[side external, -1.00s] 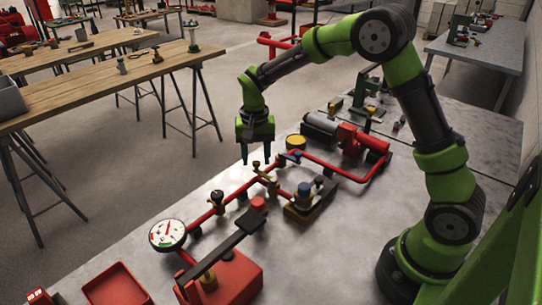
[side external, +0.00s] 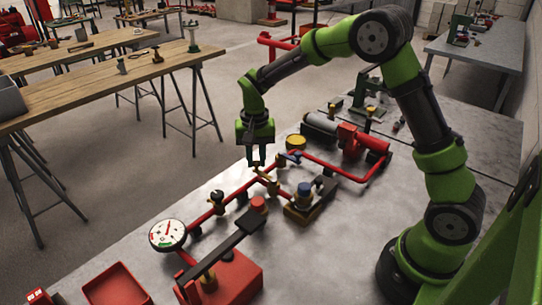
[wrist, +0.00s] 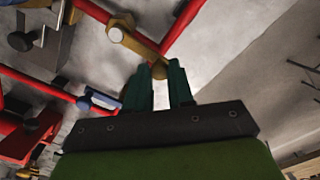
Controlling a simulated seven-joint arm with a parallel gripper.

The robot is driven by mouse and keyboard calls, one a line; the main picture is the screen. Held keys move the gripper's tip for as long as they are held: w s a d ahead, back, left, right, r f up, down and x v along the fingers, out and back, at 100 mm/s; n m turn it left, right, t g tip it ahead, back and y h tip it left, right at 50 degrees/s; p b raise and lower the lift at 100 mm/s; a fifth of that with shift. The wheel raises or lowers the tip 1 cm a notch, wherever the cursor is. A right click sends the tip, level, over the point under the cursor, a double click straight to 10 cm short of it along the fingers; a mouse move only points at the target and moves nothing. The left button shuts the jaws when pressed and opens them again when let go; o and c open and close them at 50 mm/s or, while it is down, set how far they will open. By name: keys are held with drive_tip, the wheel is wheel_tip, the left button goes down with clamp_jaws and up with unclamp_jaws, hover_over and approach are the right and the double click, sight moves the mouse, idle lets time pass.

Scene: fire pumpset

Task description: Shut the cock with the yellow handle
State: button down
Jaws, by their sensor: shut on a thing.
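The cock with the yellow handle sits on the red pipework; in the side view its handle (side external: 264,172) shows just below my fingertips. In the wrist view the yellow handle (wrist: 138,43) runs diagonally from its round pivot to between my fingertips. My gripper (side external: 256,165) points down from above, and its dark green fingers are shut on the handle's free end. The fingers also show in the wrist view (wrist: 161,70), one on each side of that end. The cock's body is partly hidden under the handle.
A blue-handled cock (side external: 292,157) stands close to the right, also seen in the wrist view (wrist: 98,101). A pressure gauge (side external: 167,235), a red-capped fitting (side external: 258,203) and a blue-capped fitting (side external: 304,189) stand nearer. Bare bench (side external: 340,225) lies to the right.

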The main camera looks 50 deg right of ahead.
drive_tip(key=d+m, duration=0.1)
drive_tip(key=m, duration=0.2)
drive_tip(key=d+m, duration=0.1)
drive_tip(key=m, duration=0.1)
drive_tip(key=shift+s+d, duration=0.3)
drive_tip(key=s+d+m, duration=0.3)
drive_tip(key=s+m, duration=0.2)
drive_tip(key=m, duration=0.8)
drive_tip(key=shift+s+d, duration=0.15)
drive_tip(key=shift+d, duration=0.05)
drive_tip(key=shift+r, duration=0.1)
drive_tip(key=c, duration=1)
unclamp_jaws()
drive_tip(key=shift+s, duration=0.1)
